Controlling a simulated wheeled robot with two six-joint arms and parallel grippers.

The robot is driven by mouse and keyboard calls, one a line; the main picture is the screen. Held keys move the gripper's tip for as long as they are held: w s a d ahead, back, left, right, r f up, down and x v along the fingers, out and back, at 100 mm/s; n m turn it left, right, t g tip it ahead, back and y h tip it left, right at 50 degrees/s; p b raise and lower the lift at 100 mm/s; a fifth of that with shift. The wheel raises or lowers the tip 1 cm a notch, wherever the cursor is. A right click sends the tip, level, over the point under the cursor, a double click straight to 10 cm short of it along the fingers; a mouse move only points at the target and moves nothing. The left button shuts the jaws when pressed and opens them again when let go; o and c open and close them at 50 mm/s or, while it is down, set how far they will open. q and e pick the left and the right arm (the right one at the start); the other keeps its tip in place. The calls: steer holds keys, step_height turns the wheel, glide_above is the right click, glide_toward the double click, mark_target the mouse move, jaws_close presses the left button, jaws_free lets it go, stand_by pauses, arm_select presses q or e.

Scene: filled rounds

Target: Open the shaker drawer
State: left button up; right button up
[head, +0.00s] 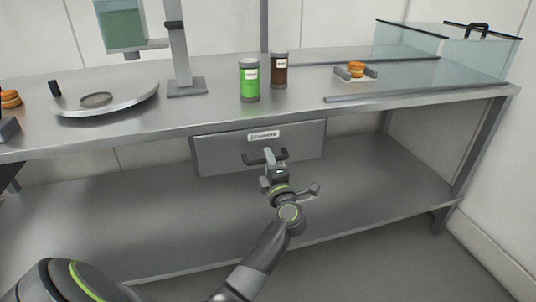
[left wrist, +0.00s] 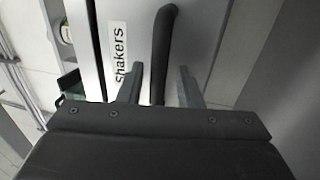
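The shaker drawer (head: 222,153) is a grey metal front under the worktop, with a white label reading "Shakers" (left wrist: 118,52). It looks shut. Its dark bar handle (head: 250,158) is partly hidden by my left gripper (head: 272,157). In the left wrist view the handle (left wrist: 162,45) runs between the two fingers of my left gripper (left wrist: 159,88). The fingers are apart, with a gap on each side of the bar, so the gripper is open around the handle. My right gripper is not in view.
On the worktop (head: 300,98) above stand a green shaker (head: 249,80) and a brown shaker (head: 279,70). A round metal dish (head: 130,104) is at the left, a glass case (head: 450,45) at the back right. The lower shelf (head: 380,185) is bare.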

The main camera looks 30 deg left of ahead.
arm_select(q)
steer(key=shift+w+a+r, duration=0.1)
steer(key=shift+w+a, duration=0.1)
steer(key=shift+a, duration=0.05)
steer(key=shift+c, duration=0.5)
jaws_close()
steer(key=shift+s, duration=0.1)
